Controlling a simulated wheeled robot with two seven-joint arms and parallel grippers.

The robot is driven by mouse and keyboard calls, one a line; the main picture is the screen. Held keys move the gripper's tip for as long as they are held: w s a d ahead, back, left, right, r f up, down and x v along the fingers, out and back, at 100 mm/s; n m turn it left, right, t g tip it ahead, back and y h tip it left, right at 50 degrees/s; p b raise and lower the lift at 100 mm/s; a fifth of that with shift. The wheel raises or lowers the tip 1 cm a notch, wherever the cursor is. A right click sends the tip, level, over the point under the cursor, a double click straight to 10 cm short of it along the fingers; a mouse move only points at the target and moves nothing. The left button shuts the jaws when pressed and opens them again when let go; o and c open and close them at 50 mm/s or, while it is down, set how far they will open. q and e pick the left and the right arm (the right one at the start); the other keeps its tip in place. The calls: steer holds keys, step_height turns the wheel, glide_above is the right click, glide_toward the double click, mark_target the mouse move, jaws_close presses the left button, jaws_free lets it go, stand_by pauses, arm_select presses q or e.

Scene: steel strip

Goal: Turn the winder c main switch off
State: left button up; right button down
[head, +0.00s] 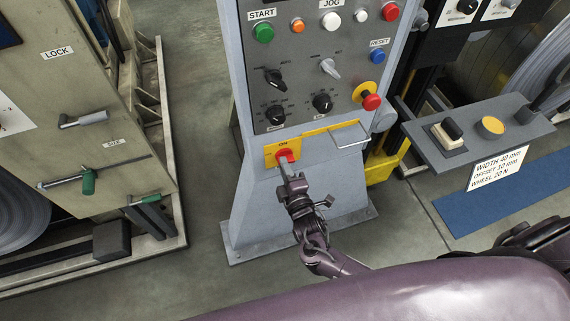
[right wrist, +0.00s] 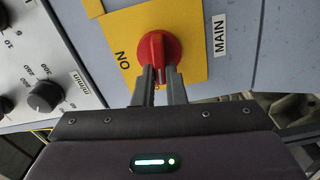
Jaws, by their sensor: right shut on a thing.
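The main switch is a red rotary knob (head: 285,156) on a yellow plate (head: 269,152) low on the grey control cabinet. It also shows in the right wrist view (right wrist: 157,48), with "ON" printed on the plate and a "MAIN" label (right wrist: 219,35) beside it. The knob's pale mark points between my fingers, not at "ON"; lettering near the mark is mostly hidden. My right gripper (head: 287,164) is shut on the knob, with a finger on either side of its grip in the wrist view (right wrist: 160,76). My left gripper is not in view.
Above the switch, the cabinet panel (head: 300,75) carries buttons, black knobs and a red emergency button (head: 371,102). A metal handle (head: 349,134) juts out right of the switch. A beige machine (head: 70,110) stands left; a grey shelf (head: 460,155) is at right.

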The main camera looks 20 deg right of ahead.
steer(key=shift+f+n, duration=0.1)
steer(key=shift+n, duration=0.8)
steer(key=c, duration=1.5)
jaws_free()
steer(key=s, duration=0.8)
steer(key=shift+d, duration=0.1)
